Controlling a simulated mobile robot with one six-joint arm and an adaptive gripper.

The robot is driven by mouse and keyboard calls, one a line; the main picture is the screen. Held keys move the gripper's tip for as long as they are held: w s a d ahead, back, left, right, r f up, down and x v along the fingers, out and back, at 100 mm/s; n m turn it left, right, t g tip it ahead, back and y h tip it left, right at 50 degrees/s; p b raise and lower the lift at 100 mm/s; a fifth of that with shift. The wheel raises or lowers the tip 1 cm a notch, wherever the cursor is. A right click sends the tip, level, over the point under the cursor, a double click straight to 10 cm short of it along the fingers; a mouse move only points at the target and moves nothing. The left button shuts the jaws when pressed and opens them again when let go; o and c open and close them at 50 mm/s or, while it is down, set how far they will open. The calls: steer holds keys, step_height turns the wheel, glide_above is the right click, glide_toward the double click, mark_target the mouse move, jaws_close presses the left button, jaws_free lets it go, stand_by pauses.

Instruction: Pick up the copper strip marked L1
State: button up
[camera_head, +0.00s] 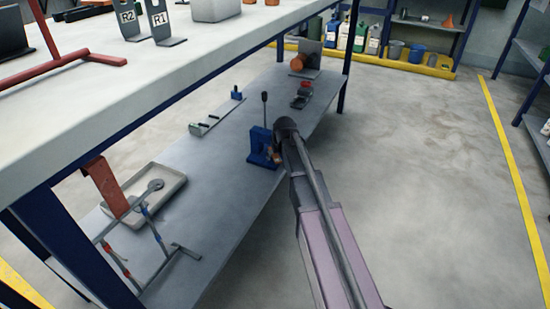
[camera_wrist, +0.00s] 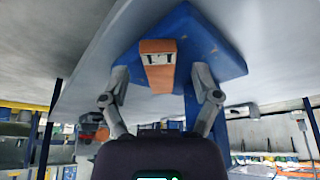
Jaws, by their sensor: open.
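No L1 mark is readable in either view. In the wrist view, a copper-orange piece (camera_wrist: 157,60) with a pale end projects from a blue fixture (camera_wrist: 205,45). My gripper (camera_wrist: 159,82) is open, with one finger on each side of this piece and visible gaps between. In the head view, the dark end of my arm is beside a blue lever press (camera_head: 261,150) on the lower shelf; my fingers are mostly hidden there. A red-brown flat plate (camera_head: 103,187) leans in a shallow beige tray (camera_head: 178,185) at the left of that shelf.
The lower shelf (camera_head: 225,185) also holds a thin rod stand, a flat clamp fixture (camera_head: 212,122) and a motor-like unit (camera_head: 300,63). The floor at right is clear.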

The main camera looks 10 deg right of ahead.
stand_by(0.4)
jaws_close()
steer(key=shift+r, duration=0.15)
step_height(320, 180, up, 3)
steer(key=p, duration=0.3)
steer(key=shift+f, duration=0.2)
steer(key=s+d+r+p, duration=0.2)
steer(key=s, duration=1.4)
steer(key=shift+w+d+r, duration=0.1)
